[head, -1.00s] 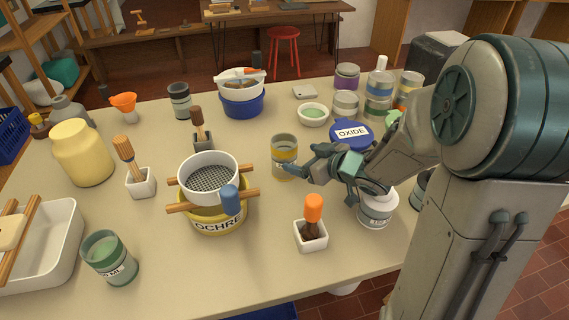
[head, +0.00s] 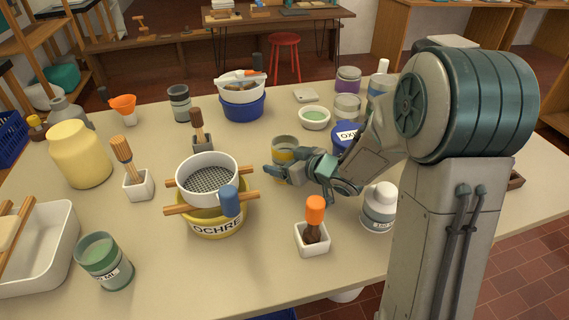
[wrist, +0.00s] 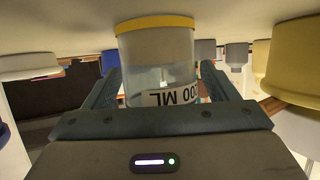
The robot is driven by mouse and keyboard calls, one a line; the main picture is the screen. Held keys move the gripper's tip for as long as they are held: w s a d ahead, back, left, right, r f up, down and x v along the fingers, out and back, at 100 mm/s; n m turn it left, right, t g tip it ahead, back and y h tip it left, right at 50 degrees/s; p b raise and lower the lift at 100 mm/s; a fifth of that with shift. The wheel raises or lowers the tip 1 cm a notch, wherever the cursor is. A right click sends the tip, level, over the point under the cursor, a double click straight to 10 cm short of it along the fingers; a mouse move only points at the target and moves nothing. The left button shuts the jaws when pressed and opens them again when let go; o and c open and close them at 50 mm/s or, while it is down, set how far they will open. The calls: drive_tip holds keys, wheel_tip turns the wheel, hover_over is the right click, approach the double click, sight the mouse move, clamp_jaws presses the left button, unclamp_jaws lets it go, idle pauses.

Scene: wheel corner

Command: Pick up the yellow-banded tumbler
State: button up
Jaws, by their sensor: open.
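The yellow-banded tumbler (head: 283,145) stands upright on the table, right of the ochre tub. My gripper (head: 285,168) is open at the tumbler's near side and hides its lower part in the head view. In the wrist view, which is upside down, the clear tumbler (wrist: 158,55) with its yellow band and a volume label sits between the two fingers of my gripper (wrist: 160,78). I cannot tell whether either finger touches it.
The ochre tub (head: 218,222) with a sieve and wooden sticks stands to the left. An orange-topped brush in a white pot (head: 313,240) and a white-capped jar (head: 379,207) stand nearer. A blue-lidded tub (head: 345,137) is close behind my wrist.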

sight(277, 146)
drive_tip(key=shift+c, duration=0.3)
drive_tip(key=c, duration=1.2)
drive_tip(key=shift+r, duration=0.1)
wheel_tip(277, 146, up, 4)
drive_tip(key=shift+r+p, duration=0.1)
drive_tip(key=shift+p, duration=0.7)
drive_tip(key=w+d+r+p, duration=0.1)
drive_tip(key=d+r, duration=0.1)
drive_tip(key=d, duration=0.1)
drive_tip(key=w+d+r+p, duration=0.1)
drive_tip(key=w+d+r, duration=0.1)
drive_tip(key=d, duration=0.2)
drive_tip(key=w+d+r+p, duration=0.1)
drive_tip(key=w+d+r, duration=0.1)
drive_tip(key=d, duration=0.1)
drive_tip(key=shift+w+d+r, duration=0.2)
drive_tip(key=shift+w+r, duration=0.05)
drive_tip(key=shift+r, duration=0.05)
